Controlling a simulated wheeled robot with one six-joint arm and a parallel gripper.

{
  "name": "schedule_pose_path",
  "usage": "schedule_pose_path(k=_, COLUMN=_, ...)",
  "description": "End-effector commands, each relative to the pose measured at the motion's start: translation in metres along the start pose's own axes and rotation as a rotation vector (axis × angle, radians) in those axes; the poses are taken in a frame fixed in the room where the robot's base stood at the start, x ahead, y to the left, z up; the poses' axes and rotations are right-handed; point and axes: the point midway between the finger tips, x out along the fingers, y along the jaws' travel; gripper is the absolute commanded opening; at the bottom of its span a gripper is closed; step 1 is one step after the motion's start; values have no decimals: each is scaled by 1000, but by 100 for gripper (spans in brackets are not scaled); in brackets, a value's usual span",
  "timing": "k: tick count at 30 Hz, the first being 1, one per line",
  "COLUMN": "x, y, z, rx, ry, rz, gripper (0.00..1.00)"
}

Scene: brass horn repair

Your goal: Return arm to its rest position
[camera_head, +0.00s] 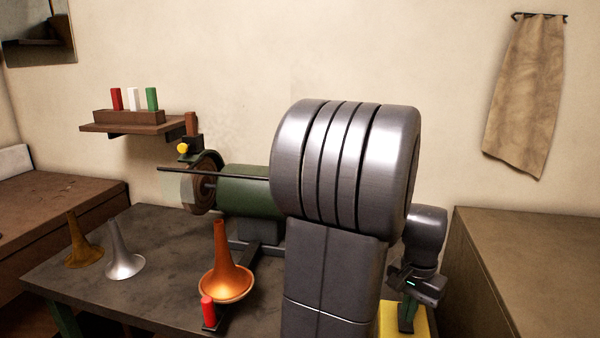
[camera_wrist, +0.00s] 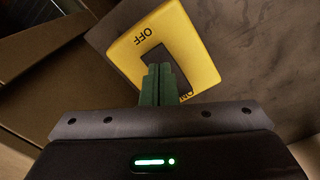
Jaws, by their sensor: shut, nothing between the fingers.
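My arm rises large in the middle of the head view, hiding part of the bench and the wall behind it. My gripper (camera_head: 406,316) hangs at the right of the arm, fingers pointing down over a yellow switch plate (camera_head: 388,320). In the wrist view my gripper (camera_wrist: 163,84) has its green fingers shut together with nothing between them. They overlap the plate's dark centre there, and the plate (camera_wrist: 125,48) shows the word OFF; a second word is partly hidden by the fingers. I cannot tell whether the fingertips touch the switch.
Copper (camera_head: 222,262), silver (camera_head: 123,262) and brass (camera_head: 82,250) horn bells stand on the grey bench (camera_head: 165,225), with a red stick (camera_head: 208,311) in front. A brown cabinet (camera_head: 530,250) stands right.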

Motion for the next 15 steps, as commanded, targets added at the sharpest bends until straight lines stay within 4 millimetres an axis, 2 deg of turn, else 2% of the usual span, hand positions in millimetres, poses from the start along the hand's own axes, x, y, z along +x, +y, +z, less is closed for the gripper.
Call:
schedule_pose_path(k=1, x=8, y=0, z=0, rx=0, ry=0, rz=0, gripper=0)
schedule_pose_path(k=4, x=12, y=0, z=0, rx=0, ry=0, rz=0, gripper=0)
schedule_pose_path(k=15, x=10, y=0, z=0, rx=0, ry=-1, rz=0, gripper=0)
